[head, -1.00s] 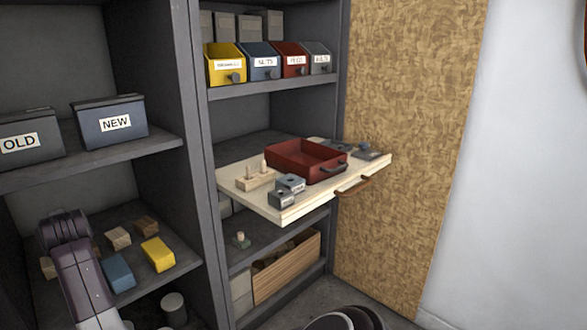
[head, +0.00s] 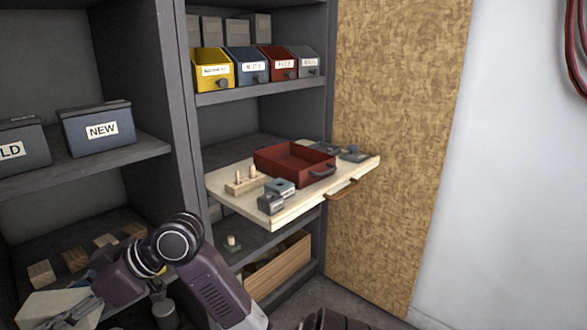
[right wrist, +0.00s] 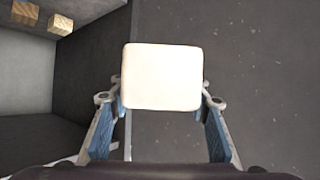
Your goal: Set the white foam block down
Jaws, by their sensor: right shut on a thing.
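The white foam block (right wrist: 162,76) is held between the fingers of my right gripper (right wrist: 162,100) in the right wrist view. In the head view the block (head: 48,306) shows at the bottom left corner, partly cut off by the frame edge, with my right gripper (head: 80,312) beside it. The block is in front of the lower left shelf (head: 52,238); I cannot tell whether it touches anything below. In the right wrist view a plain grey surface lies beyond it. My left gripper is not in view.
Several wooden blocks (head: 75,258) stand on the lower left shelf. My arm hides part of that shelf. A pull-out board (head: 300,210) at the right carries a red tray (head: 262,165) and small parts. Labelled bins (head: 100,128) stand on the shelf above.

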